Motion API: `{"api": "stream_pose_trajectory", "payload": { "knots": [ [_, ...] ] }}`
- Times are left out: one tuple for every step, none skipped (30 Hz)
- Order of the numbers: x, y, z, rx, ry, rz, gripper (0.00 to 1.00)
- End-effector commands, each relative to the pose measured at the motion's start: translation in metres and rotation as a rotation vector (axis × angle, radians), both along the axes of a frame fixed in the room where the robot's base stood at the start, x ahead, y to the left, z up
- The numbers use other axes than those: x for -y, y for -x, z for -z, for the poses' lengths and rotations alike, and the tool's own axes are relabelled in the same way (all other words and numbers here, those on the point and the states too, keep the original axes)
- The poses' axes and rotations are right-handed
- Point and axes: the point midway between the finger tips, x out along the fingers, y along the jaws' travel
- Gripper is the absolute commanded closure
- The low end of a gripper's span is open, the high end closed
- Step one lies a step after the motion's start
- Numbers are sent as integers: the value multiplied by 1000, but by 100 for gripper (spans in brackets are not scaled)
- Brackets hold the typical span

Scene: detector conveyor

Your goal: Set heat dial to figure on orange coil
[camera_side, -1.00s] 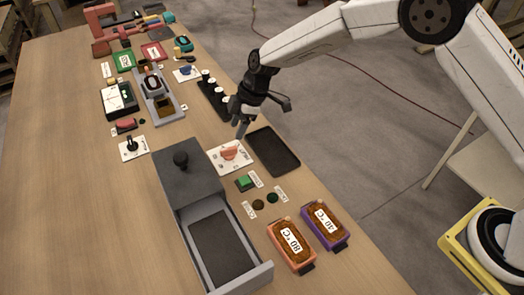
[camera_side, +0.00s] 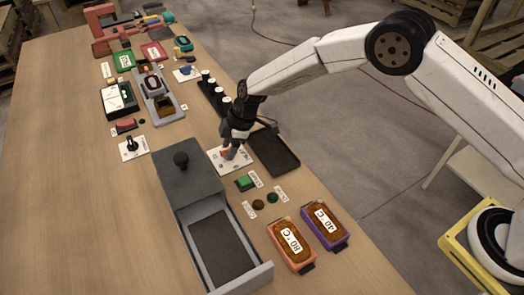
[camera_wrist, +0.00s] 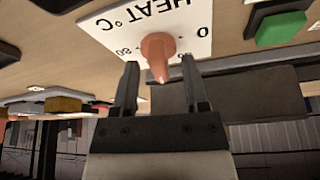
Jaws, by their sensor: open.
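The heat dial plate (camera_side: 243,166) is white and lies on the table between the grey drawer box and a dark tray. Its salmon pointer knob (camera_wrist: 158,50) shows in the wrist view, with upside-down "HEAT °C" lettering and figures. An 80 shows left of the knob and a 0 to its right; another figure is partly hidden. The knob's narrow end points toward my gripper's palm. My gripper (camera_wrist: 160,64) is open, its fingers on either side of the knob, apart from it. The orange coil (camera_side: 291,246) is labelled 80 °C; the purple coil (camera_side: 325,226) beside it is labelled 40 °C.
The grey drawer box (camera_side: 183,180) has its drawer (camera_side: 262,276) pulled open toward the front. A dark tray (camera_side: 275,152) lies right of the dial, and a green button (camera_side: 244,183) lies in front of it.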

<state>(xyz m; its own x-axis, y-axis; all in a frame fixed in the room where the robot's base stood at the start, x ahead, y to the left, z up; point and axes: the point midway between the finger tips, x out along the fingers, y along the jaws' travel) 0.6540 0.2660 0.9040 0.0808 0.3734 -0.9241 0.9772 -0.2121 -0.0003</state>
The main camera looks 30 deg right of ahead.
Motion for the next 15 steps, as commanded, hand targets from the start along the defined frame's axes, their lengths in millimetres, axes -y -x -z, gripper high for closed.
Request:
{"api": "stream_pose_trajectory", "payload": {
  "knots": [
    [0,0,0,0,0,0,43],
    [0,0,0,0,0,0,43],
    [0,0,0,0,0,0,43],
    [0,0,0,0,0,0,43],
    [0,0,0,0,0,0,46],
    [0,0,0,0,0,0,59],
    [0,0,0,0,0,0,68],
    [0,0,0,0,0,0,78],
    [0,0,0,0,0,0,90],
    [0,0,0,0,0,0,100],
    [0,0,0,0,0,0,100],
    [0,0,0,0,0,0,100],
    [0,0,0,0,0,0,100],
    [0,0,0,0,0,0,100],
    [0,0,0,0,0,0,100]
  ]
}}
